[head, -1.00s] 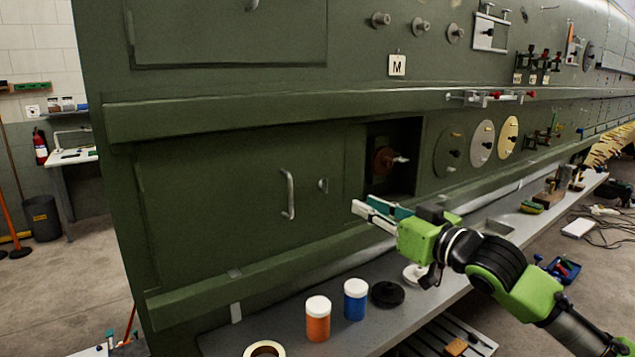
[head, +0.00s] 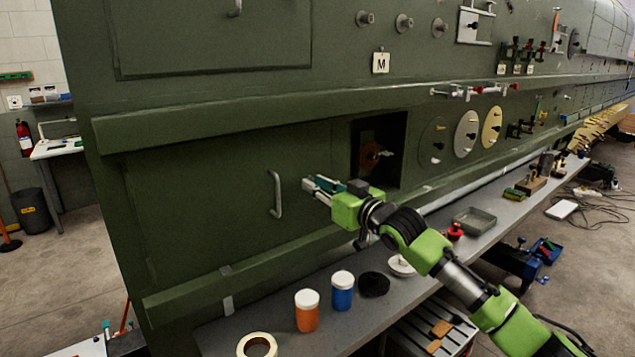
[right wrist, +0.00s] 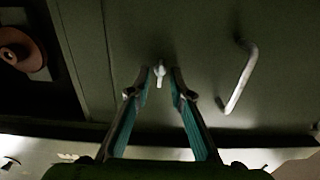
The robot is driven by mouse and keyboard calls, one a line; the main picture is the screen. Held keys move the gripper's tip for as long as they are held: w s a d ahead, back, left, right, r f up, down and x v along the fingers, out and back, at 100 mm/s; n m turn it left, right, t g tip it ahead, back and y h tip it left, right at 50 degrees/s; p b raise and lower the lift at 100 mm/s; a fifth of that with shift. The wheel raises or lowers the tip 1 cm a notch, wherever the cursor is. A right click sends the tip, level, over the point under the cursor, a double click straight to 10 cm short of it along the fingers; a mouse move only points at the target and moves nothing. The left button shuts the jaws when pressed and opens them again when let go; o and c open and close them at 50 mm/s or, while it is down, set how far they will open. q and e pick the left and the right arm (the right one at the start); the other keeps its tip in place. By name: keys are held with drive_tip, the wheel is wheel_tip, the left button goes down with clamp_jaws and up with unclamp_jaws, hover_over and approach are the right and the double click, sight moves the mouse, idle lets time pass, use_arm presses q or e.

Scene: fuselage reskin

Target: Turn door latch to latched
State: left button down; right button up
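The door latch (right wrist: 160,70) is a small pale metal tab on the green door (head: 205,205). In the right wrist view it stands roughly upright between my right gripper's fingertips (right wrist: 160,78). The fingers are open, with a gap visible on each side of the tab; whether either finger touches it I cannot tell. In the head view my right gripper (head: 312,187) is at the door, just right of the curved door handle (head: 276,195), and hides the latch. The handle also shows in the right wrist view (right wrist: 240,78). My left gripper is not in view.
An open square recess (head: 392,180) with a reddish round fitting (head: 370,156) is right of the latch. Below runs a grey shelf (head: 385,318) holding an orange jar (head: 307,312), a blue jar (head: 342,292), a black disc (head: 374,285) and a tape roll (head: 257,346). Green ledges run above and below the door.

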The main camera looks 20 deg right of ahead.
clamp_jaws()
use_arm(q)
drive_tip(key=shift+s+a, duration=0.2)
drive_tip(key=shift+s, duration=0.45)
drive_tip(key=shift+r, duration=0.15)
use_arm(e)
drive_tip(key=shift+m, duration=0.3)
use_arm(q)
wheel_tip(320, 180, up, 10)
drive_tip(key=p, duration=1)
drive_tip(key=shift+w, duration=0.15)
use_arm(e)
drive_tip(key=shift+w+d+f+m, duration=0.1)
drive_tip(key=shift+m, duration=4.2)
drive_tip(key=shift+d+f+m, duration=0.1)
drive_tip(key=shift+m, duration=4.2)
